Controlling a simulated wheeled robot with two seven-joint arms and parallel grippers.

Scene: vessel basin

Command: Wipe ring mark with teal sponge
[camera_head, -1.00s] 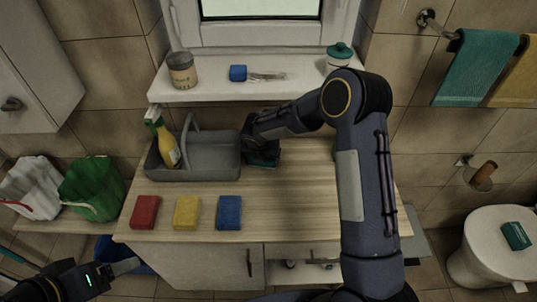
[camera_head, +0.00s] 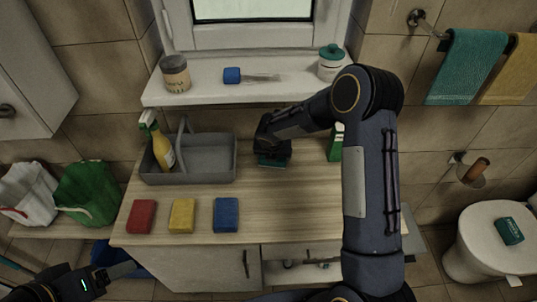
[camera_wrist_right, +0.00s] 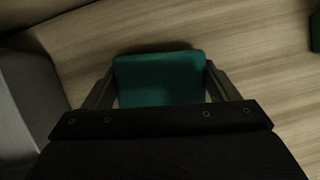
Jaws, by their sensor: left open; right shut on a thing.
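The teal sponge (camera_head: 272,161) is in my right gripper (camera_head: 273,153), low over the wooden counter (camera_head: 290,205), just right of the grey caddy. In the right wrist view, the sponge (camera_wrist_right: 160,78) sits between both fingers of the right gripper (camera_wrist_right: 160,85). I cannot tell whether its underside touches the counter. No ring mark can be made out on the visible wood; my right arm and the sponge cover part of the counter. My left gripper (camera_head: 122,270) is open and empty, below the counter's front left edge.
The grey caddy (camera_head: 205,165) holds a yellow spray bottle (camera_head: 163,150). Red (camera_head: 141,216), yellow (camera_head: 182,216) and blue (camera_head: 226,215) sponges lie along the front edge. A green bottle (camera_head: 335,145) stands partly behind my right arm. The middle of the counter is clear.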

